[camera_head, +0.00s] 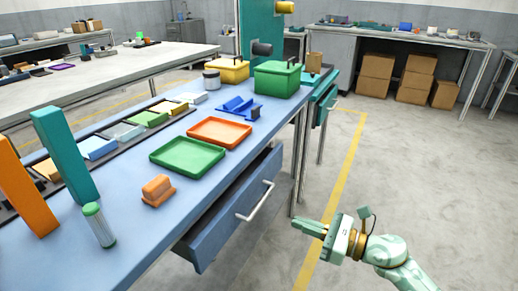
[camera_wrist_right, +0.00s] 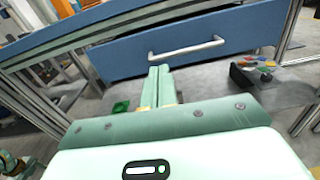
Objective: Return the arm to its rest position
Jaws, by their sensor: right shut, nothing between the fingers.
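My right gripper (camera_head: 308,228) is at the lower right of the head view, in the air to the right of the open drawer. Its fingers are together with nothing between them. In the right wrist view the closed fingers (camera_wrist_right: 160,88) point towards the blue drawer front and end apart from it, just below the drawer's silver handle (camera_wrist_right: 186,47). The blue drawer (camera_head: 238,210) is pulled out from under the workbench (camera_head: 70,240).
On the workbench are a green tray (camera_head: 187,157), an orange tray (camera_head: 219,132), an orange block (camera_head: 158,190), a green-capped cylinder (camera_head: 99,225) and a green box (camera_head: 277,80). Several cardboard boxes (camera_head: 376,75) stand at the back. The floor right of the drawer is clear.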

